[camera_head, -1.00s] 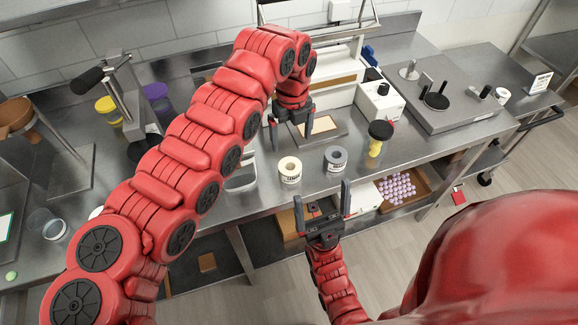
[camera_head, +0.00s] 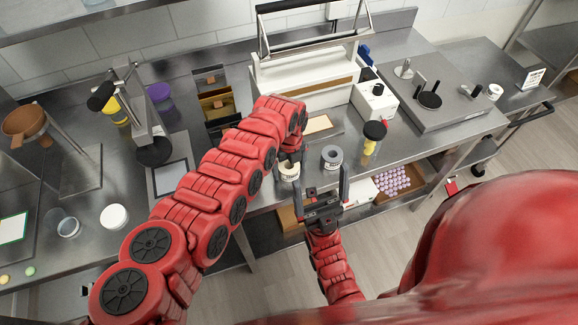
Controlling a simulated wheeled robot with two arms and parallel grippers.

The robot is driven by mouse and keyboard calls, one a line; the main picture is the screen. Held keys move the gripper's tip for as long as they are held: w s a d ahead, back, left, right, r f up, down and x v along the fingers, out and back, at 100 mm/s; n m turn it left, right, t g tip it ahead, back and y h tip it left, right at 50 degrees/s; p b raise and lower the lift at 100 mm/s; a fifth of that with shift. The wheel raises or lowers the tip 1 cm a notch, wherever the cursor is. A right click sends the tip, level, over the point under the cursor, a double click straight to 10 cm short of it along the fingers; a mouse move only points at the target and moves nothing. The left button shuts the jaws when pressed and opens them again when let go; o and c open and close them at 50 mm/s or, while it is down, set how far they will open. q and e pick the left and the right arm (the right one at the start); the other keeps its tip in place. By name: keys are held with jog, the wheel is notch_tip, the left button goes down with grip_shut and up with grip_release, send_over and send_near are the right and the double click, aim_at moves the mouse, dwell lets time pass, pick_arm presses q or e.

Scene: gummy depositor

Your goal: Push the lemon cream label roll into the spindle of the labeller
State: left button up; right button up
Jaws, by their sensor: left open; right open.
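The cream label roll (camera_head: 289,173) with dark print stands on the steel counter near its front edge. A grey label roll (camera_head: 332,157) stands to its right. My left gripper (camera_head: 290,156) is open, low above or around the top of the cream roll; its fingers are partly hidden, so I cannot tell whether they touch it. My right gripper (camera_head: 322,196) is open and empty in front of the counter edge, fingers up. A steel unit with black discs and upright posts (camera_head: 430,97) at the right looks like the labeller; I cannot tell which post is its spindle.
A white box with a black knob (camera_head: 375,101) and a white sealer-like machine (camera_head: 305,78) stand at the back. A black-topped yellow jar (camera_head: 372,137) is right of the rolls. A tray of purple sweets (camera_head: 393,181) is below the counter.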

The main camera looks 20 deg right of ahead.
pick_arm(q)
jog(key=shift+f, duration=0.1)
jog(key=shift+c, duration=0.4)
jog(key=c, duration=1.1)
jog(key=shift+r, duration=0.55)
notch_tip(320, 180, up, 9)
jog(key=b, duration=0.3)
